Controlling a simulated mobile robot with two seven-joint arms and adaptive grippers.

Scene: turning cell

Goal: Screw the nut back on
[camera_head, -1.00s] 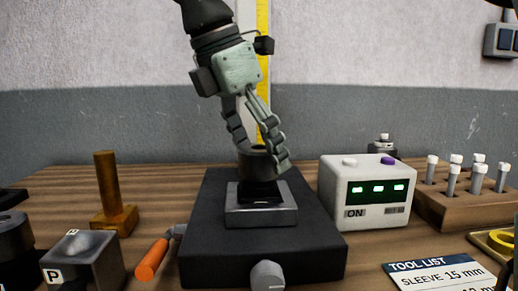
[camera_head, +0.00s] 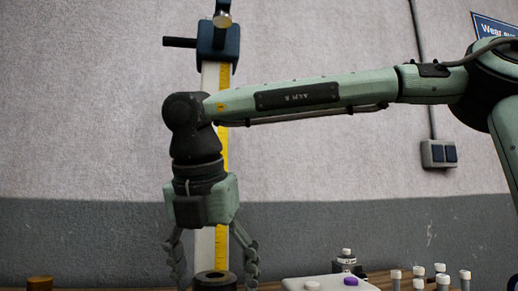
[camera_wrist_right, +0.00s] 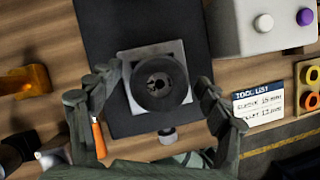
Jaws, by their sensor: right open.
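The nut looks like a dark round ring (camera_wrist_right: 147,98), seen from above in the right wrist view. Its top also shows at the bottom of the head view (camera_head: 214,279). It sits over a silver square block (camera_wrist_right: 131,58) on a black base plate (camera_wrist_right: 95,25). Something shows inside its hole, but I cannot tell whether it is threaded on. My right gripper (camera_head: 214,272) points down, open, with its fingers apart on either side of the nut. The fingers (camera_wrist_right: 158,88) appear clear of it in the wrist view. My left gripper is not in view.
A white box with buttons (camera_wrist_right: 245,35) stands right of the plate. An orange-handled tool (camera_wrist_right: 99,138) lies left of it, near a finger. A brass piece (camera_wrist_right: 38,78) stands farther left. A tool list card (camera_wrist_right: 262,90) and yellow tray (camera_wrist_right: 307,72) lie right.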

